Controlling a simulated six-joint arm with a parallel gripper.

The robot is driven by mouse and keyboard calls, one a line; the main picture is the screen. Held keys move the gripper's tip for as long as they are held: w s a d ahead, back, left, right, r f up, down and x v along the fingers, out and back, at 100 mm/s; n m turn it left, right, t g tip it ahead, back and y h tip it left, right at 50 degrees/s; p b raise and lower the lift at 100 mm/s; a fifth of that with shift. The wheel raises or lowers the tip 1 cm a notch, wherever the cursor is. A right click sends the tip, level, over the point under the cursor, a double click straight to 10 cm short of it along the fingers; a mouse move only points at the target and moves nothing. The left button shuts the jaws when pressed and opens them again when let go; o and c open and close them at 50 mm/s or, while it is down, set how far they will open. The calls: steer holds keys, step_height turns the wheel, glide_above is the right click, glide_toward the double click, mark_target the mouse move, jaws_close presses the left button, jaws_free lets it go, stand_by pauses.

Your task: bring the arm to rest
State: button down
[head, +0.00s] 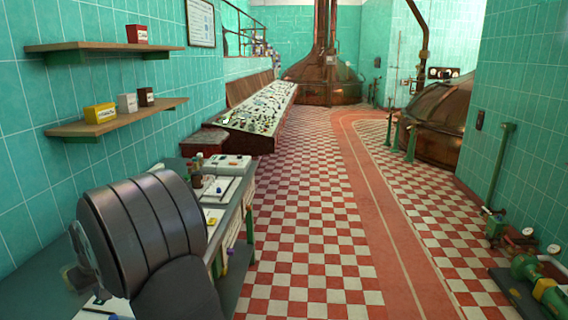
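A large dark grey ribbed cylinder, part of my own arm, fills the lower left of the head view. A dark rounded link of mine runs down from it to the bottom edge. My gripper does not show in this view, so I cannot see its fingers or whether it holds anything. The arm part stands in front of a long grey-green table (40,288) along the left wall and hides much of its near end.
Papers, a small brown bottle (197,180) and other small items lie on the table. Two wall shelves (105,124) hold small boxes, one yellow (100,113) and one red (137,34). The checkered floor (305,240) is clear; green pipework (535,280) stands at right.

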steer(key=x, duration=0.5)
steer(key=shift+f, duration=0.25)
steer(key=shift+s+d+f, duration=0.1)
steer(key=shift+d+f, duration=0.05)
steer(key=shift+f, duration=0.15)
steer(key=shift+s+d+f, duration=0.1)
steer(key=shift+s+d, duration=0.25)
steer(key=shift+d, duration=0.35)
steer(key=shift+s+d, duration=0.35)
steer(key=shift+d, duration=0.35)
